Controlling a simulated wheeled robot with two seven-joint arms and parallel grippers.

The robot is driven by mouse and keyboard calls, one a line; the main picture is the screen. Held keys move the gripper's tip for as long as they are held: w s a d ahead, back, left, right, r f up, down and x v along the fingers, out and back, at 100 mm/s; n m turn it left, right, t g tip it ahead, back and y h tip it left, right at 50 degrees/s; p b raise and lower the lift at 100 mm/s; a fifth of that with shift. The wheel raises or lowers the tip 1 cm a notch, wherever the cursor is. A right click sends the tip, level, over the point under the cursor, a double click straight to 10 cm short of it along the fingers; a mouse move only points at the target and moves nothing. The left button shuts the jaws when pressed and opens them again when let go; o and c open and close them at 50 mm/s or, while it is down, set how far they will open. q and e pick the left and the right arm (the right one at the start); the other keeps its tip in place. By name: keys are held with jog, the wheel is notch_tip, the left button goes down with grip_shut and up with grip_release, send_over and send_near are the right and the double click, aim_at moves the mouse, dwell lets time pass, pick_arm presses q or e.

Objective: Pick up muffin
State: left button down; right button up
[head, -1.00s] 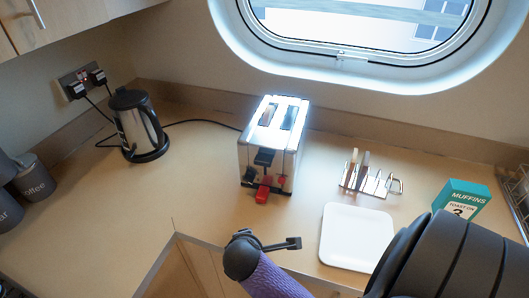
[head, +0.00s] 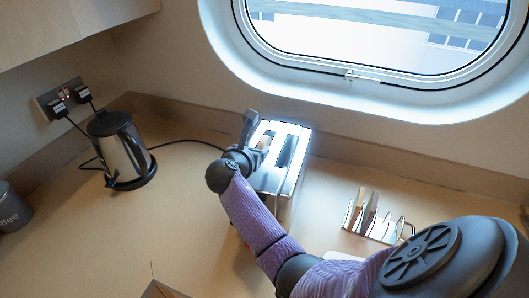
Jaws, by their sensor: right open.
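The shiny toaster (head: 292,172) stands on the counter below the porthole. A tan piece, likely the muffin (head: 264,141), shows at the top of its left slot, partly hidden by my gripper. My right gripper (head: 256,139) is at the left side of the toaster's top, its jaws open and close to the tan piece. I cannot tell whether it touches it. My purple right arm hides the toaster's front and levers. My left gripper is not in view.
A metal toast rack (head: 376,222) with a tan slice in it stands to the right of the toaster. A dark canister (head: 12,208) is at the far left. The counter between kettle and toaster is clear.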

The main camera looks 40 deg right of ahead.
aim_at(263, 140)
jog(key=b+x, duration=0.1)
jog(key=x, duration=0.4)
jog(key=shift+d+b, duration=0.1)
jog(key=shift+b, duration=0.25)
jog(key=shift+w+d, duration=0.3)
jog(key=shift+d, duration=0.1)
grip_shut()
dwell(0.5)
